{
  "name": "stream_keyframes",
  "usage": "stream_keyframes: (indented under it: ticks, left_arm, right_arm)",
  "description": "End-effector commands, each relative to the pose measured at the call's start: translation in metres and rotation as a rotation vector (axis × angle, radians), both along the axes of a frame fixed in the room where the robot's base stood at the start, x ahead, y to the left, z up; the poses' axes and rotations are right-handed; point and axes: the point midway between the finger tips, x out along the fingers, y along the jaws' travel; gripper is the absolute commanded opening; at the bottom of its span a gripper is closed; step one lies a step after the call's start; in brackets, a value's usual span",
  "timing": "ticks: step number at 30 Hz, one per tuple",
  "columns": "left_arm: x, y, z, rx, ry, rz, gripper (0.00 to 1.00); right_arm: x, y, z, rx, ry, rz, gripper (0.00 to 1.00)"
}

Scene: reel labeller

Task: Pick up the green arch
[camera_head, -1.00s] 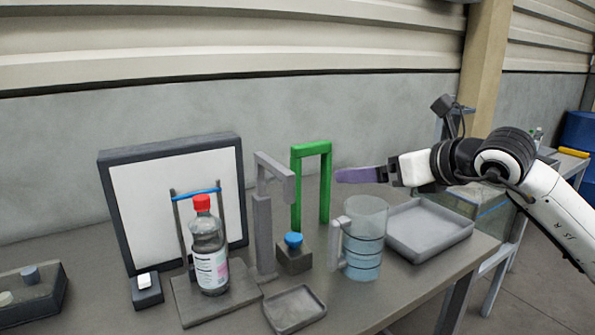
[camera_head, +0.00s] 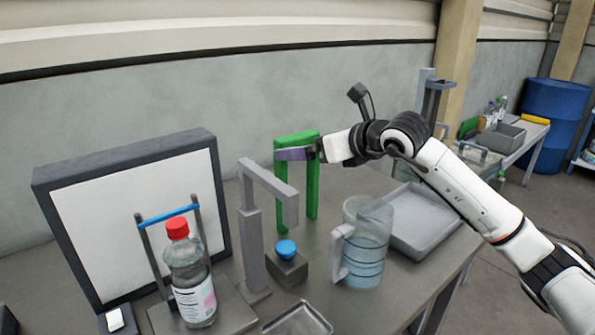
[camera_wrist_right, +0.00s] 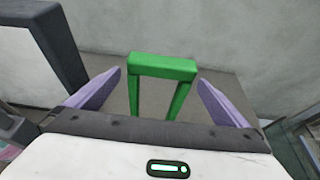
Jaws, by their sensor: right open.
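The green arch (camera_head: 313,190) stands upright on the grey table behind the jug, with two legs and a top bar. My right gripper (camera_head: 293,154) is at the height of the arch's top in the head view, its purple fingers overlapping the bar. In the right wrist view the arch (camera_wrist_right: 162,66) sits between the two spread purple fingers of my right gripper (camera_wrist_right: 158,90), with a gap on each side. The gripper is open and holds nothing. My left gripper is not in view.
A clear jug (camera_head: 366,243) and a grey tray (camera_head: 433,222) stand in front and to the right. A grey post with an arm (camera_head: 251,235), a blue-buttoned block (camera_head: 287,266), a red-capped bottle (camera_head: 190,275) and a white framed panel (camera_head: 110,235) stand to the left.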

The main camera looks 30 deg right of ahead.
Motion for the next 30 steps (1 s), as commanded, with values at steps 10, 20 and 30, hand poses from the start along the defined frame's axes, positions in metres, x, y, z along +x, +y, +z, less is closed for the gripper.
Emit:
stream_keyframes:
  ticks: [10, 20, 30]
  left_arm:
    - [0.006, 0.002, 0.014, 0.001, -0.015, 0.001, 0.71]
    - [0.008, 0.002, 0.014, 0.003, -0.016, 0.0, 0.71]
    - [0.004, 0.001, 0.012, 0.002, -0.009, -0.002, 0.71]
  right_arm:
    - [0.031, 0.001, -0.012, -0.001, -0.001, 0.0, 1.0]
    - [0.03, 0.001, -0.012, 0.0, 0.0, 0.0, 0.71]
    - [0.03, 0.001, -0.011, 0.0, -0.003, 0.0, 0.49]
